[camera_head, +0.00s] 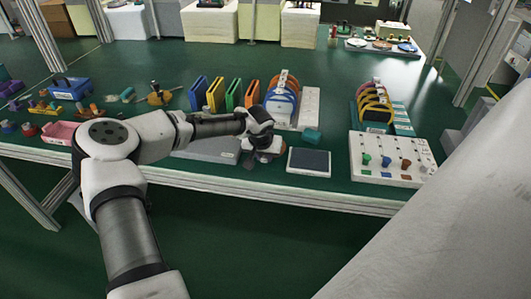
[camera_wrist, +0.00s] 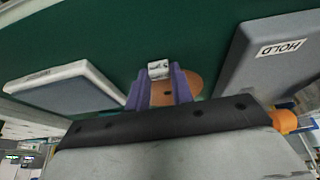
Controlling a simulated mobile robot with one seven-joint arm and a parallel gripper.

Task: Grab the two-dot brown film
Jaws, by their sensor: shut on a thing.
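My gripper (camera_wrist: 160,88) is shut on a brown round film (camera_wrist: 192,84), its two purple fingers closing on it from either side. A small white tab (camera_wrist: 158,68) with dark marks sits at the fingertips; the marks are too small to count as dots. Part of the film is hidden behind the fingers. In the head view my gripper (camera_head: 264,152) is low over the front of the green bench, between a grey plate and a dark pad, and the film is mostly hidden there.
The grey plate marked HOLD (camera_wrist: 272,55) is on one side and the white-edged dark pad (camera_head: 309,161) on the other. Upright coloured holders (camera_head: 235,94) stand behind the gripper. A white panel with coloured knobs (camera_head: 392,159) is at right.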

